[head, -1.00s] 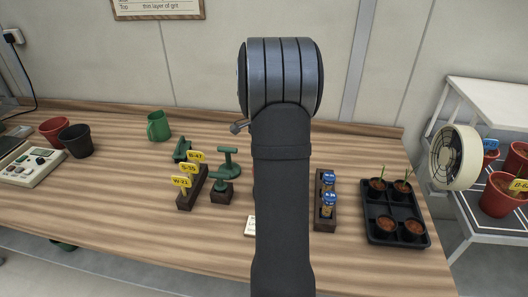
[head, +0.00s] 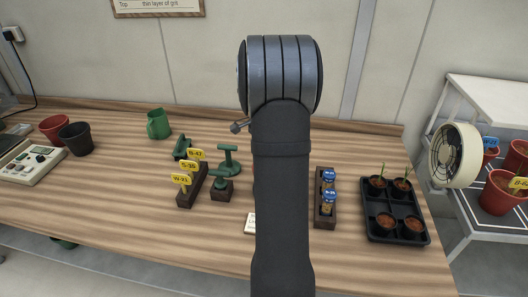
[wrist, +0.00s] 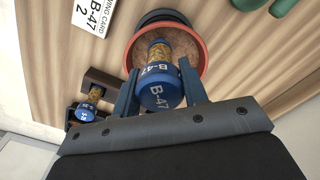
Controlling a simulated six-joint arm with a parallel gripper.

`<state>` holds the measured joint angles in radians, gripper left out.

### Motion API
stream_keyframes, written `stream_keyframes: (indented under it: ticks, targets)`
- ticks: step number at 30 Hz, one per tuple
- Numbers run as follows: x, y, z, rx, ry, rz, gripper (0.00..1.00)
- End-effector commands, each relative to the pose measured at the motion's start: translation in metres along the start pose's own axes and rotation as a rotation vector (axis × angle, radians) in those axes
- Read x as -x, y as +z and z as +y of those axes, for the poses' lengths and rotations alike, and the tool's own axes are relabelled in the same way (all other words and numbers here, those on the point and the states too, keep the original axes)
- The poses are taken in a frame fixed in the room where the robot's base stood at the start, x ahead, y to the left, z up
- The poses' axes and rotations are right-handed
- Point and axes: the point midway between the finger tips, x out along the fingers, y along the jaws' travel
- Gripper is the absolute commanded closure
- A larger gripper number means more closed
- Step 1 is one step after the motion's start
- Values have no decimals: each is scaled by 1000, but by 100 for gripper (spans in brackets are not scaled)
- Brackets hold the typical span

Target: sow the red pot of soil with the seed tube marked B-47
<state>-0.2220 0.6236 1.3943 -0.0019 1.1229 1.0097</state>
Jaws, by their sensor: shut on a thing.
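In the wrist view my gripper (wrist: 160,92) is shut on a seed tube (wrist: 158,78) with a blue cap marked B-47. The cap faces the camera, and the tube's yellowish seed-filled end points away over the red pot (wrist: 133,50). The pot holds brown soil (wrist: 184,42). I cannot tell how high the tube is above the soil. In the head view my arm hides the gripper, the tube and nearly all of the pot. A white card (wrist: 93,17) reading B-47 and 2 lies beside the pot; its edge shows in the head view (head: 249,223).
A dark rack (head: 325,214) with blue-capped tubes stands right of my arm, near a black seedling tray (head: 397,237). On the left are a holder (head: 186,199) with yellow labels, green tools (head: 229,163), a green mug (head: 158,124) and empty pots (head: 76,139). A fan (head: 456,157) stands far right.

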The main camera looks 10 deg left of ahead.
Motion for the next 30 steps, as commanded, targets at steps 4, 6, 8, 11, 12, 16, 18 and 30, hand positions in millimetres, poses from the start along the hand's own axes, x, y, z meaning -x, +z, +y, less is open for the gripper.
stream_keyframes:
  ticks: [4, 6, 8, 11, 12, 16, 18, 30]
  targets:
    - [-2, 0, 0, 0, 2, -1, 79]
    - [-2, 0, 0, 0, 2, -1, 79]
    - [-2, 0, 0, 0, 2, -1, 79]
    - [-2, 0, 0, 0, 3, -2, 79]
    - [-3, 0, 1, 0, 3, -2, 79]
    - [-2, 0, 1, 0, 3, -2, 79]
    - [-1, 0, 1, 0, 3, -2, 79]
    - [30, 0, 0, 0, 0, 0, 79]
